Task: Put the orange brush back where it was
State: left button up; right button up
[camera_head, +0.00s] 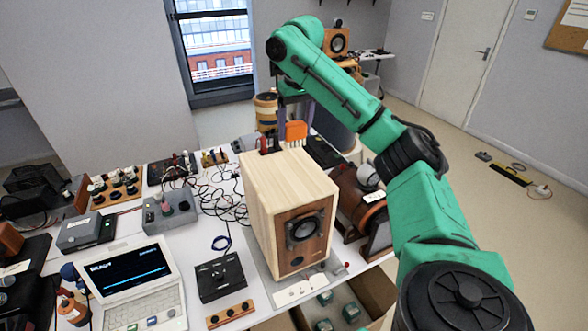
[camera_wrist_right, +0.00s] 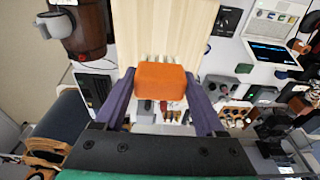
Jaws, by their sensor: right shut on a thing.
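The orange brush (camera_head: 296,130) is a small orange block with pale bristles along one edge, clearer in the right wrist view (camera_wrist_right: 161,80). My right gripper (camera_head: 295,122) reaches in from the right and points down, with its purple fingers on both sides of the brush. In the right wrist view my right gripper (camera_wrist_right: 160,84) is shut on the brush. The brush shows just behind the top back edge of the wooden speaker box (camera_head: 287,183); I cannot tell whether it touches anything below. My left gripper is not in view.
A white table (camera_head: 235,238) holds a laptop (camera_head: 130,277), a black box (camera_head: 220,277), a grey switch box (camera_head: 168,212) and tangled cables (camera_head: 222,190). A brown cylindrical device (camera_head: 361,205) stands right of the speaker. An open carton (camera_head: 375,290) sits below the table's front edge.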

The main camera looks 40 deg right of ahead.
jog(key=f, duration=0.3)
jog(key=w+f, duration=0.1)
jog(key=f, duration=0.6)
jog(key=shift+w+b, duration=0.15)
jog(key=shift+b, duration=0.15)
jog(key=f, duration=0.2)
jog(key=shift+s+f+p, duration=0.3)
jog(key=shift+f+p, duration=0.05)
jog(key=shift+f, duration=0.2)
jog(key=o, duration=1.2)
jog(key=shift+w, duration=0.2)
jog(key=shift+c, duration=0.2)
jog(key=r, duration=0.1)
jog(key=r+b, duration=0.1)
jog(key=r, duration=0.1)
jog(key=r+b, duration=0.1)
jog(key=shift+s+a+r, duration=0.15)
jog(key=shift+s+r, duration=0.05)
jog(key=shift+s, duration=0.1)
jog(key=r, duration=0.2)
jog(key=r+p, duration=0.1)
jog(key=r, duration=0.3)
jog(key=shift+s+a+r+p, duration=0.15)
jog(key=shift+s+r+p, duration=0.15)
jog(key=shift+s+p, duration=0.1)
jog(key=shift+s+r, duration=0.3)
jog(key=shift+r, duration=0.2)
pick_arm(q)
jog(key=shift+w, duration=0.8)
